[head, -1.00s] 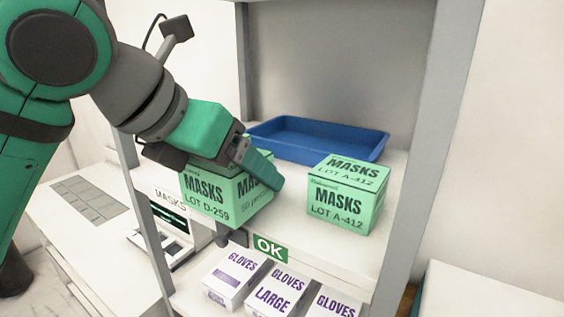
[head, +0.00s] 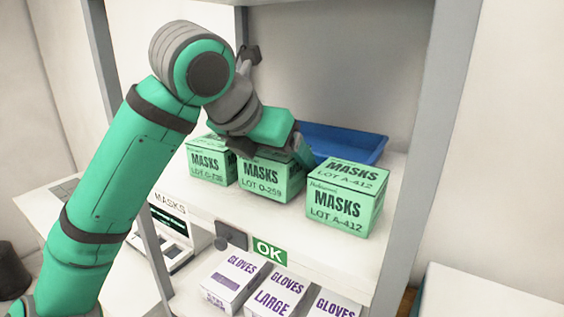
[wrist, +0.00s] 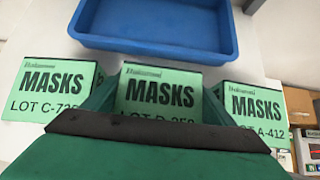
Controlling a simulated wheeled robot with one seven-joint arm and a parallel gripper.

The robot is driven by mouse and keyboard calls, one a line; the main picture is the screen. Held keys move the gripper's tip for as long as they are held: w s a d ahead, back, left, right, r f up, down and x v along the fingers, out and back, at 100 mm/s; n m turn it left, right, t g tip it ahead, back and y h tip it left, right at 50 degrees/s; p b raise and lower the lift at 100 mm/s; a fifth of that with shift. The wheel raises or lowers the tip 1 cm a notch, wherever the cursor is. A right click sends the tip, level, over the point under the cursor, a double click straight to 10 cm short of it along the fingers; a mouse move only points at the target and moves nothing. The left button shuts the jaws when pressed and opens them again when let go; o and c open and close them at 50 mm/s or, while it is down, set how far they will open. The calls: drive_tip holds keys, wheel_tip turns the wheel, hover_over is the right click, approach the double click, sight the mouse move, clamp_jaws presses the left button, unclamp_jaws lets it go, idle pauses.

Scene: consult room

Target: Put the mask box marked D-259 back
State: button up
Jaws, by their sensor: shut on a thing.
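The green mask box marked D-259 (head: 270,182) is in my gripper (head: 272,150), whose fingers close on its two sides from above. It is upright over the white shelf, its lettered front facing out; whether its base touches the shelf I cannot tell. It stands in the gap between a mask box with a C lot number (head: 208,163) on the left and mask box A-412 (head: 338,207) on the right. In the wrist view D-259 (wrist: 158,92) is between the fingers, its lower part hidden by my gripper.
A blue tray (head: 345,140) lies behind the boxes. A green OK label (head: 270,250) is on the shelf edge (head: 310,262). Glove boxes (head: 280,290) stand on the shelf below. Grey uprights (head: 425,130) flank the shelf. A small MASKS screen (head: 172,222) is at lower left.

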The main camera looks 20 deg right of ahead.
drive_tip(key=shift+f, duration=0.4)
drive_tip(key=shift+f, duration=0.25)
drive_tip(key=o, duration=1.2)
drive_tip(key=shift+w+r, duration=0.1)
drive_tip(key=shift+a+r, duration=0.2)
drive_tip(key=shift+r, duration=0.05)
drive_tip(key=v, duration=1.1)
drive_tip(key=shift+s+a+r, duration=0.1)
drive_tip(key=shift+s+r, duration=0.15)
drive_tip(key=shift+s, duration=0.15)
drive_tip(key=shift+w, duration=0.1)
